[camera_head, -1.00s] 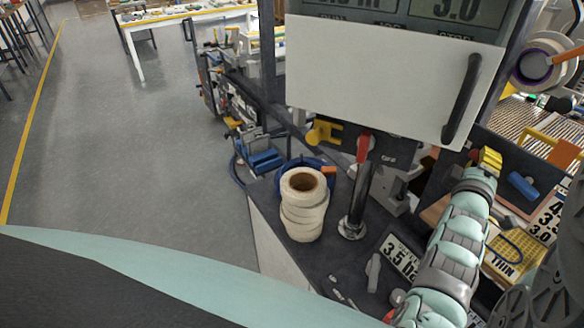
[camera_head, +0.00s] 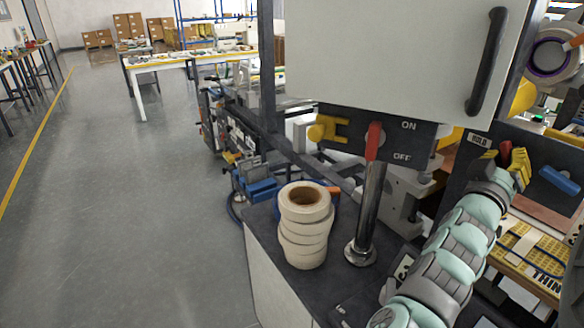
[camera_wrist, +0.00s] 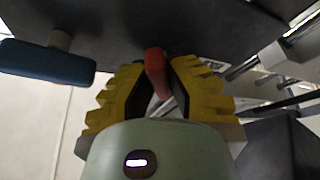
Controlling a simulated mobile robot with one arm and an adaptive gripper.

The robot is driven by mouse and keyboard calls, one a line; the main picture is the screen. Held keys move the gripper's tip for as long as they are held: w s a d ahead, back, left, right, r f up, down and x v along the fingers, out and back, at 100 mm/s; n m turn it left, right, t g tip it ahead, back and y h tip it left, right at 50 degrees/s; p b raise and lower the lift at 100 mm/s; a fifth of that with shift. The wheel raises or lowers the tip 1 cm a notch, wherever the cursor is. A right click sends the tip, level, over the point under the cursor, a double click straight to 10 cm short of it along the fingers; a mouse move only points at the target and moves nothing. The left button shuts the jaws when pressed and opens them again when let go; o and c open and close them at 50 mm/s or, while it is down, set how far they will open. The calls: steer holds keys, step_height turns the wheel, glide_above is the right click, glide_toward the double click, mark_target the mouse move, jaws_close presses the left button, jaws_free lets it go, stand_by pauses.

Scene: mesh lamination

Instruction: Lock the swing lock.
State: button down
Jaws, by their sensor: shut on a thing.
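A red lever (camera_head: 505,153), which I take to be the swing lock's handle, stands on the dark panel at the right in the head view. My gripper (camera_head: 514,163) has its yellow fingers around it at the end of my pale green arm. In the wrist view, the red lever (camera_wrist: 155,68) stands between the two yellow fingers of my gripper (camera_wrist: 157,85), which is shut on it. The lever's lower part is partly hidden by the gripper. I cannot tell whether the lock is engaged.
A blue handle (camera_head: 559,181) is right of my gripper; it also shows in the wrist view (camera_wrist: 45,62). Left are a red ON/OFF lever (camera_head: 374,141), a metal post (camera_head: 366,215) and stacked white rolls (camera_head: 304,232). A white cover (camera_head: 400,60) hangs above.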

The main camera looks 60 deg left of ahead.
steer(key=m+h+b, duration=0.1)
steer(key=m, duration=0.2)
steer(key=m+h+b, duration=0.1)
steer(key=m+h, duration=0.1)
steer(key=m, duration=0.2)
steer(key=shift+a+f+t, duration=0.1)
steer(key=shift+f+t, duration=0.05)
steer(key=shift+t, duration=0.15)
steer(key=shift+m+h, duration=0.6)
steer(key=c, duration=1)
jaws_free()
steer(key=shift+o, duration=0.2)
steer(key=v, duration=1.2)
